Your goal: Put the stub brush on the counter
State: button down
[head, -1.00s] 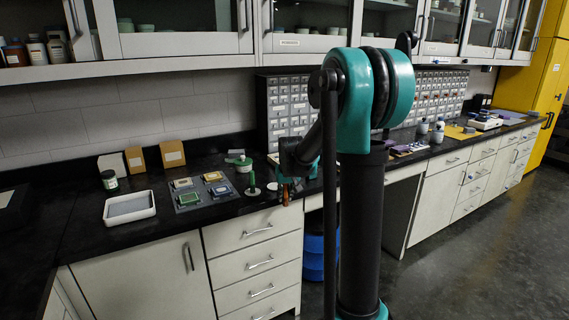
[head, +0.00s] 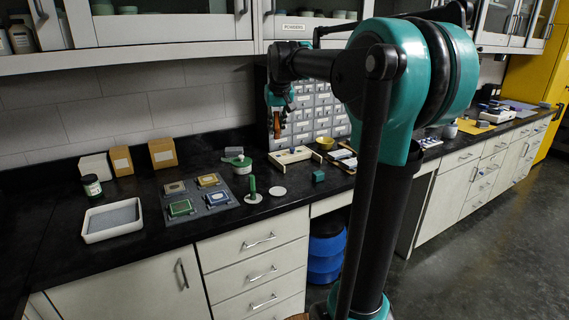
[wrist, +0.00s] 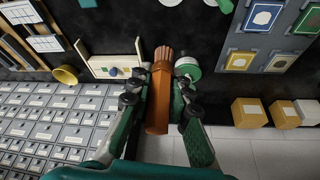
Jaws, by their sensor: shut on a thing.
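The stub brush (wrist: 157,105), brown-orange with a round handle and a ribbed or bristled end, is held between the two fingers of my gripper (wrist: 160,88) in the wrist view. In the head view the brush (head: 277,128) hangs below my gripper (head: 278,104), roughly upright, raised in front of the grey drawer cabinet. It appears clear of the black counter (head: 65,240). The fingers cover part of its sides.
On the counter are a white tray (head: 86,225), a grey mat (head: 220,205) with several coloured square pieces, a green-handled stand (head: 252,196), a white disc (head: 278,192), a cream wooden holder (head: 284,162) and a yellow bowl (head: 326,143). Bare counter shows at the front left.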

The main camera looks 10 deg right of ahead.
notch_tip(320, 180, down, 20)
jog(key=shift+r, duration=0.2)
jog(key=shift+f, duration=0.55)
dwell(0.3)
jog(key=c, duration=1.4)
grip_release()
jog(key=shift+r, duration=0.1)
jog(key=shift+r, duration=0.3)
jog(key=v, duration=1.2)
jog(key=shift+m, duration=0.3)
jog(key=s+d+f, duration=0.1)
jog(key=s+f, duration=0.6)
jog(key=s, duration=0.1)
jog(key=s+d+f, duration=0.1)
jog(key=s+f, duration=0.6)
jog(key=s, duration=0.2)
jog(key=s+d+f, duration=0.1)
jog(key=s+f, duration=0.7)
jog(key=s, duration=0.1)
jog(key=shift+s+d, duration=0.2)
jog(key=shift+d, duration=0.1)
